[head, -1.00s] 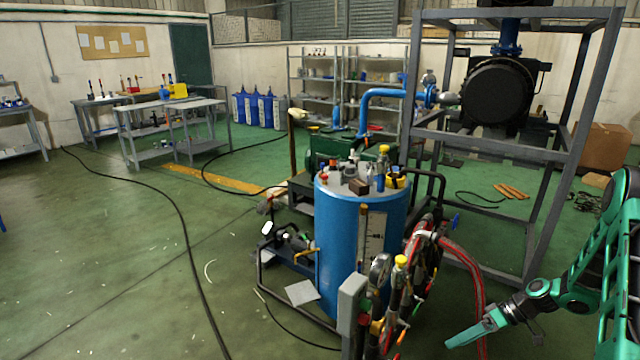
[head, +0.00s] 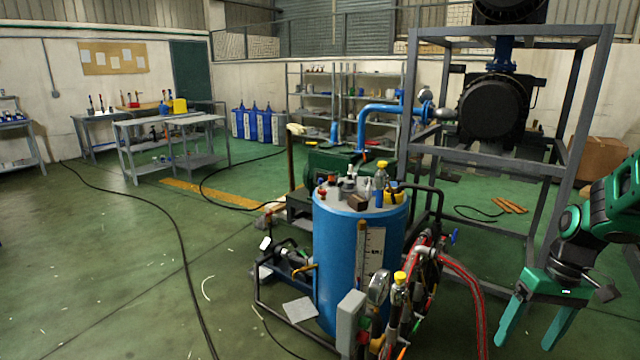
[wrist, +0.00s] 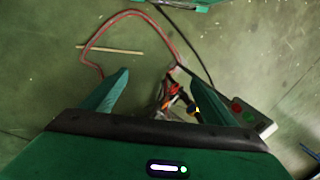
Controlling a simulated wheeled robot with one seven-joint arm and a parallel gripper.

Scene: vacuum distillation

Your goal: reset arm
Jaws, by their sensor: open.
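My gripper (head: 532,335) is at the lower right of the head view, with its two green fingers pointing down and spread apart. Nothing is between them. It is to the right of the blue tank (head: 338,262) and the red hoses (head: 468,285), apart from both. In the wrist view my gripper's fingers (wrist: 150,100) are apart, and the floor, a red hose (wrist: 112,20) and a grey control box (wrist: 245,115) show beyond them.
A grey metal frame (head: 484,154) carrying a black vessel (head: 492,108) stands behind my gripper. Shelves (head: 306,90) and workbenches (head: 165,125) line the back. A black cable (head: 176,235) crosses the open floor on the left.

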